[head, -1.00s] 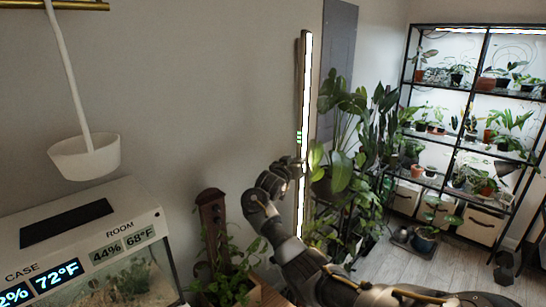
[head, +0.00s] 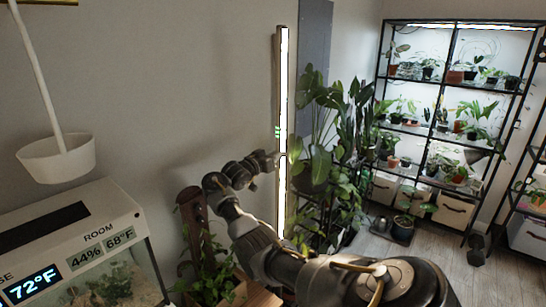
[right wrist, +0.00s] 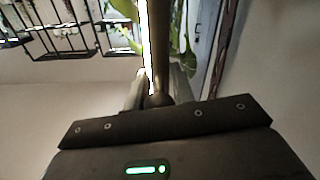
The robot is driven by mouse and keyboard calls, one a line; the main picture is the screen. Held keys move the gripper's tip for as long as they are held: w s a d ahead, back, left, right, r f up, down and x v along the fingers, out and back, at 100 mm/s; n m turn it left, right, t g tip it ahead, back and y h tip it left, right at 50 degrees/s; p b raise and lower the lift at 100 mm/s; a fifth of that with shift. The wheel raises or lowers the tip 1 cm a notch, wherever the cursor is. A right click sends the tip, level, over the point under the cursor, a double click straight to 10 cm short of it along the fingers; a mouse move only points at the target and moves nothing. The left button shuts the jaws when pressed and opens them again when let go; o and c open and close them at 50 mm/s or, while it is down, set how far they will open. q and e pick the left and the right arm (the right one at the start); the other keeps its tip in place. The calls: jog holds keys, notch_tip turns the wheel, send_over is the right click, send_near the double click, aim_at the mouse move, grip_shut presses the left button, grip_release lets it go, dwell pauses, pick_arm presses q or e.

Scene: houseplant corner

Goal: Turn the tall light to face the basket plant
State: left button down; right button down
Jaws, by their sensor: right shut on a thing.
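The tall light (head: 284,90) is a slim upright bar with a bright white strip and a brown back edge, standing near the wall. My right gripper (head: 274,160) is at the bar around mid-height. In the right wrist view the gripper (right wrist: 158,88) is shut on the light's brown pole (right wrist: 160,50), with a finger on either side. The lit strip shows left of the pole there. A large leafy plant (head: 318,165) stands just right of the light; I cannot tell whether its pot is a basket. My left gripper is not in view.
A glass case (head: 75,245) with a display stands at the left, below a white hanging pot (head: 55,160). A trailing plant (head: 210,280) is close under my right arm. A black plant shelf (head: 450,80) stands at the back right.

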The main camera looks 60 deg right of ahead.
jog(key=c, duration=1.6)
grip_release()
jog(key=shift+d+r, duration=0.1)
jog(key=shift+r, duration=0.2)
jog(key=o, duration=0.4)
jog(key=shift+f, duration=0.2)
jog(key=shift+c, duration=0.2)
jog(key=shift+a+f, duration=0.1)
jog(key=shift+a, duration=0.25)
jog(key=a+b, duration=0.3)
jog(key=a, duration=0.7)
jog(key=shift+w, duration=0.4)
